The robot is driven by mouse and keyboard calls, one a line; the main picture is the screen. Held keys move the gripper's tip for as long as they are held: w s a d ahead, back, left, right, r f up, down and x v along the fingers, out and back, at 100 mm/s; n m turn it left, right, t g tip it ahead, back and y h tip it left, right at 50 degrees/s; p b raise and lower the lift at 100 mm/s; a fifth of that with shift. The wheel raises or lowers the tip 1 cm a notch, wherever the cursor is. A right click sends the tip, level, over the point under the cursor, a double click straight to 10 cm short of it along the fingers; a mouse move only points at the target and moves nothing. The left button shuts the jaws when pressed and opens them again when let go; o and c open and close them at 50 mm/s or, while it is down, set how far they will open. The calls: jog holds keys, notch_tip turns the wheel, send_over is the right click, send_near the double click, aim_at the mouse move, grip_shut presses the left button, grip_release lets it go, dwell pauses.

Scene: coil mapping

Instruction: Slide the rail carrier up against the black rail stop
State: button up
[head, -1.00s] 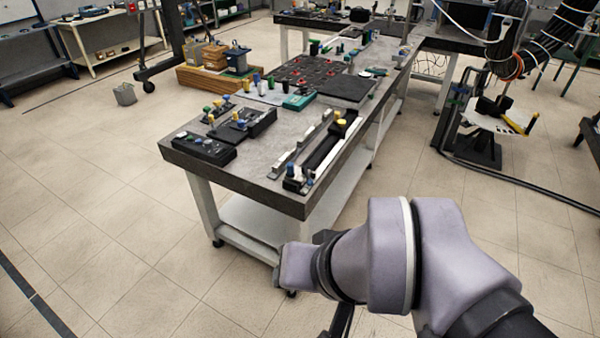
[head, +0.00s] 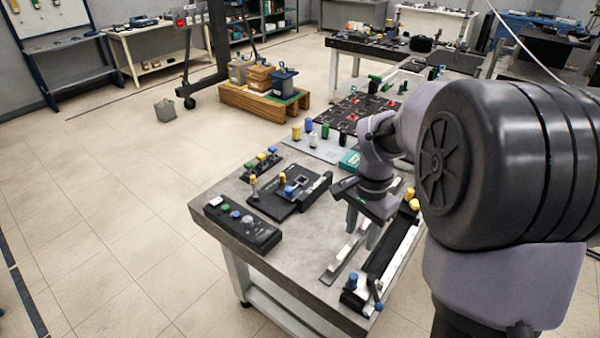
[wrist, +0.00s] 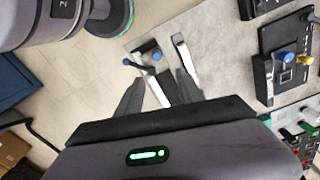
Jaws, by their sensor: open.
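A long dark rail (head: 392,262) with a pale side strip runs along the table's right side. Its near end has a small black block with a blue knob (head: 353,278), also visible in the wrist view (wrist: 157,55). A yellow-topped piece (head: 413,203) stands toward the far end, partly hidden by my arm. I cannot tell which piece is the carrier and which the stop. My gripper (head: 363,226) points down, open and empty, above the rail area. In the wrist view its fingers (wrist: 158,78) are spread apart, with part of the rail showing between them.
A slimmer strip with white blocks (head: 346,254) lies left of the rail. A black control box (head: 242,222), a black plate fixture (head: 290,194) and a teal box (head: 349,160) occupy the table. Bare grey tabletop (head: 295,250) lies near the front.

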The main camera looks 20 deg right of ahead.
aim_at(354, 274)
jog(key=f+b, duration=0.2)
jog(key=f, duration=0.4)
jog(key=f+b, duration=0.2)
jog(key=f, duration=0.4)
jog(key=f+b, duration=0.2)
jog(key=f, duration=0.3)
jog(key=shift+s+d+f+b, duration=0.15)
jog(key=shift+s+f+b, duration=0.2)
jog(key=shift+f+b, duration=0.05)
grip_shut()
